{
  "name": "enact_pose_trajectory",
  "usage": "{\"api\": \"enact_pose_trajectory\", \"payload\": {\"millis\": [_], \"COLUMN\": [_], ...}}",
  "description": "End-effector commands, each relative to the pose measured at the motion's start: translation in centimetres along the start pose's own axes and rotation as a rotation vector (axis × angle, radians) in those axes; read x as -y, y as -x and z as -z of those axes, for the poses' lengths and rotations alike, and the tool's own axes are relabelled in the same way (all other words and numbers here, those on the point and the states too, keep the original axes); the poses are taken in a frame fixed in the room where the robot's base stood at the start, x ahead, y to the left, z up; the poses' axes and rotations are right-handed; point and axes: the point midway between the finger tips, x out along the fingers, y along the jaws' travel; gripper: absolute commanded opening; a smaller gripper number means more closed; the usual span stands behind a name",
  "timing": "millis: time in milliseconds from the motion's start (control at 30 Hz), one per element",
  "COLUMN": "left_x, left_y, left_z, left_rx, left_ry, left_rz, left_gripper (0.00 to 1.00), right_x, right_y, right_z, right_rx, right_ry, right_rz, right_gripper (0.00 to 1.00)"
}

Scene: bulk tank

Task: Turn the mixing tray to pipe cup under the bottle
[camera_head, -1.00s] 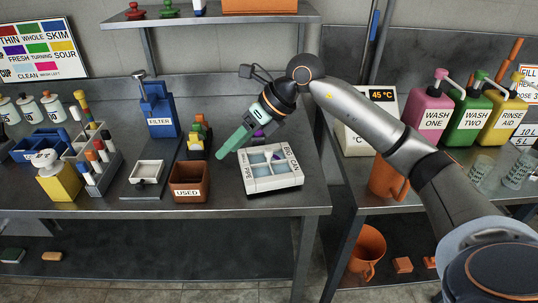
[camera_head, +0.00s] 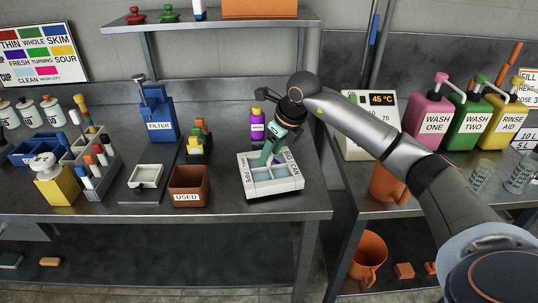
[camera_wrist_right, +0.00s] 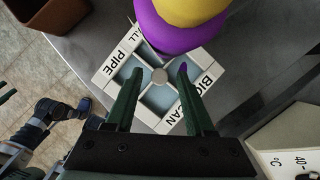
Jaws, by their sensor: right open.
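The white mixing tray (camera_head: 276,190) stands on the steel bench, with light-blue cups around a central hub. Its PIPE label faces left and BIG CAN faces right; the PIPE label also shows at the left of the tray in the wrist view (camera_wrist_right: 103,73). The purple bottle (camera_head: 257,128) with a yellow cap is behind the tray; in the wrist view the bottle (camera_wrist_right: 172,35) covers the tray's far corner. My right gripper (camera_head: 266,158) is open and points down over the tray. In the wrist view its green fingers stand on either side of the hub. My left gripper is not in view.
The brown USED bin (camera_head: 188,187) stands just left of the tray. A stand with coloured blocks (camera_head: 198,140) and the blue FILTER unit (camera_head: 158,115) are farther back left. A temperature display (camera_head: 372,120) and orange jug (camera_head: 385,185) stand to the right.

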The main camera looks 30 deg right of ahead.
Motion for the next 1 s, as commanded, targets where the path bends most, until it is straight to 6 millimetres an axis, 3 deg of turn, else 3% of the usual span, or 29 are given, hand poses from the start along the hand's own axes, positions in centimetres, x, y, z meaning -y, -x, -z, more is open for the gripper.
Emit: {"api": "enact_pose_trajectory", "payload": {"millis": [200,467,900,1000], "left_x": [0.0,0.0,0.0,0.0], "left_y": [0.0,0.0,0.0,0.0], "left_z": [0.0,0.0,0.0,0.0], "left_rx": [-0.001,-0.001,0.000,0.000], "left_ry": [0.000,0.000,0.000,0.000], "left_rz": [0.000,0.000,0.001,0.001], "left_gripper": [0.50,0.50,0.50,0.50], "right_x": [0.0,0.0,0.0,0.0], "right_y": [-1.7,-1.8,-1.7,-1.7], "right_z": [0.0,0.0,-0.1,-0.1], "right_rx": [0.001,0.002,0.002,0.002], "right_ry": [0.001,0.001,0.001,0.001], "right_rz": [-0.001,-0.001,-0.001,-0.001], "right_gripper": [0.54,0.54,0.07,0.00]}}
